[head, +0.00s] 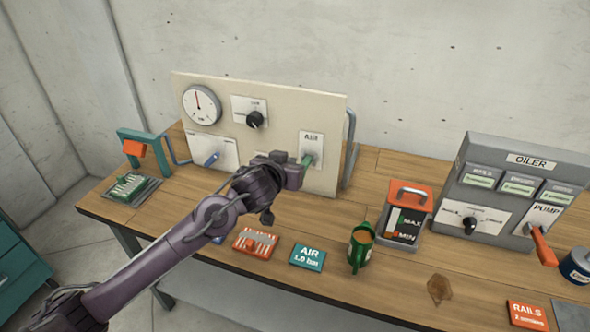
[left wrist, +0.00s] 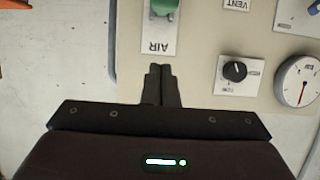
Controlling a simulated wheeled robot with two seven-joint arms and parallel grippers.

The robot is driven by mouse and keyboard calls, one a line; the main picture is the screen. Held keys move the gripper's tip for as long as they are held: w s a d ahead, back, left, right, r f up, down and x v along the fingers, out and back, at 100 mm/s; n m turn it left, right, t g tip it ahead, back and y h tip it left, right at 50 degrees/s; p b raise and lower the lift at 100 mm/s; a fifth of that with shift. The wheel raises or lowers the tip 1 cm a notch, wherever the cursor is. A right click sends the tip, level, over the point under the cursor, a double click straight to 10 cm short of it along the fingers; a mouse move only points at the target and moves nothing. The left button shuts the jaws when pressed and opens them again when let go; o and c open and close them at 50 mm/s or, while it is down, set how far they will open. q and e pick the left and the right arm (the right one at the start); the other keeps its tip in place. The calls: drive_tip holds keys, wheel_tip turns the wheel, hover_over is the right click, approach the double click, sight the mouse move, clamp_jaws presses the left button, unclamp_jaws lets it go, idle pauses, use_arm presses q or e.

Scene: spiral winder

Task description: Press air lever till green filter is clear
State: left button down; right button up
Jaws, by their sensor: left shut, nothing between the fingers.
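The green air lever (head: 308,159) is on the AIR plate (head: 311,143) at the right of the upright panel; it also shows at the top edge of the left wrist view (left wrist: 163,8). My left gripper (head: 300,168) is in front of the panel near the lever. In the left wrist view its fingers (left wrist: 162,84) are shut together and empty, in line with the AIR plate and apart from the lever in the picture. A green ridged block (head: 129,186), perhaps the filter, lies in a grey tray at the left. I cannot tell how clear it is. My right gripper is not in view.
The panel carries a gauge (head: 202,105) and a black knob (head: 255,119). A teal stand with an orange part (head: 134,148) is at the left. A green can (head: 360,247), an orange-lidded box (head: 406,215) and an oiler (head: 510,190) stand to the right.

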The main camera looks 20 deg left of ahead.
use_arm(q)
drive_tip(key=p+x, duration=0.1)
drive_tip(key=x, duration=0.4)
drive_tip(key=shift+w+r, duration=0.1)
drive_tip(key=shift+w, duration=0.05)
wheel_tip(320, 180, down, 3)
drive_tip(key=shift+f+p, duration=0.15)
drive_tip(key=shift+p, duration=0.5)
drive_tip(key=shift+f, duration=0.55)
